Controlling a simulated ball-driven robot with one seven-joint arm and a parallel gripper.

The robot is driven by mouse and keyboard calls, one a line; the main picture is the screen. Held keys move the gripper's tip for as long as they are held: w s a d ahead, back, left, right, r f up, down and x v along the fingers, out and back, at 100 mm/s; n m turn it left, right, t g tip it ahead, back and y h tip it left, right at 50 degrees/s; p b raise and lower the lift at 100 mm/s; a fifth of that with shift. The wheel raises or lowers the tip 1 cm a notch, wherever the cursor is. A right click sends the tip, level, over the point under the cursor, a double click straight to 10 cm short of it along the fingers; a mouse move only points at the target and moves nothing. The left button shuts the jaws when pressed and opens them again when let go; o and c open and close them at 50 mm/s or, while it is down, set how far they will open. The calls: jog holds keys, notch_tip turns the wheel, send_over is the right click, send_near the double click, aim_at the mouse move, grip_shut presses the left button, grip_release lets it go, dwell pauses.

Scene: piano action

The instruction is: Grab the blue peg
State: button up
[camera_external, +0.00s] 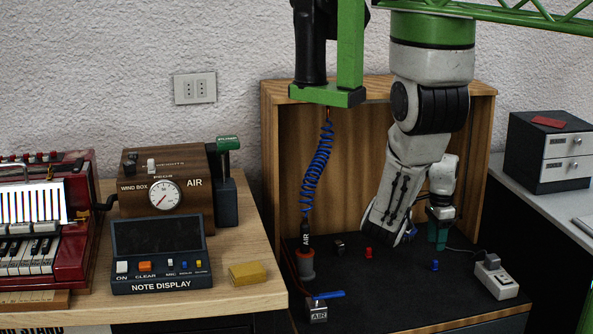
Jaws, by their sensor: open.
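The small blue peg (435,265) stands on the dark work surface (395,295), to the right of the middle. My gripper (438,246) is at the end of the white arm, pointing down, with green fingers. It is open. In the picture it is just above the blue peg, and the two look apart. The exact distance in depth is hard to tell. Nothing shows between the fingers, though they are small and dark here.
A red peg (368,253) and a dark brown block (340,248) stand left of my gripper. An air valve with a blue lever (328,295) is front left. Wooden panels (345,135) enclose the back.

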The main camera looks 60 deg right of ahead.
aim_at(438, 262)
jog(key=shift+s+a+f+b, duration=0.1)
jog(key=shift+f+b, duration=0.1)
jog(key=shift+f, duration=0.8)
jog(key=shift+s+f+b, duration=0.15)
jog(key=shift+f+b, duration=0.1)
jog(key=shift+f, duration=0.75)
jog(key=shift+s+a+f+b, duration=0.1)
jog(key=shift+f+b, duration=0.1)
jog(key=shift+f, duration=0.8)
grip_shut()
